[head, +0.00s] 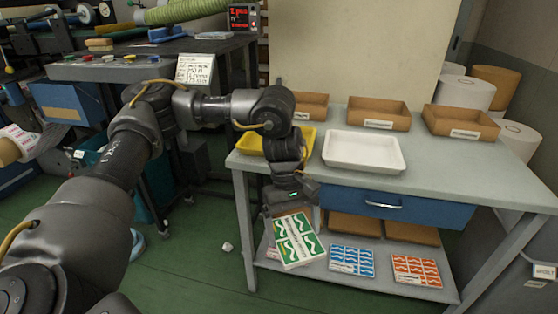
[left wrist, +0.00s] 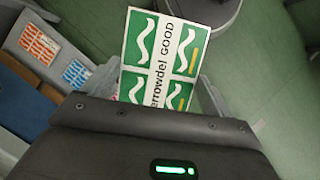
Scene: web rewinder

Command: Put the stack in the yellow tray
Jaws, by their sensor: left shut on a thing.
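My left gripper (head: 285,208) is shut on a green and white printed stack (head: 294,240). It holds the stack tilted, in front of the table's left front part and below the tabletop's height in the head view. In the left wrist view the stack (left wrist: 160,58) sits between the two fingers (left wrist: 160,92), with the words "arrowdel GOOD" showing. The yellow tray (head: 250,143) stands on the tabletop's left end, partly hidden behind my left wrist. My right gripper is not in view.
A white tray (head: 363,151) and several brown trays (head: 379,115) stand on the grey table (head: 450,178). A blue drawer (head: 398,206) is under the top. Blue (head: 351,260) and orange (head: 416,270) printed stacks lie on the lower shelf. A machine (head: 110,70) stands at left.

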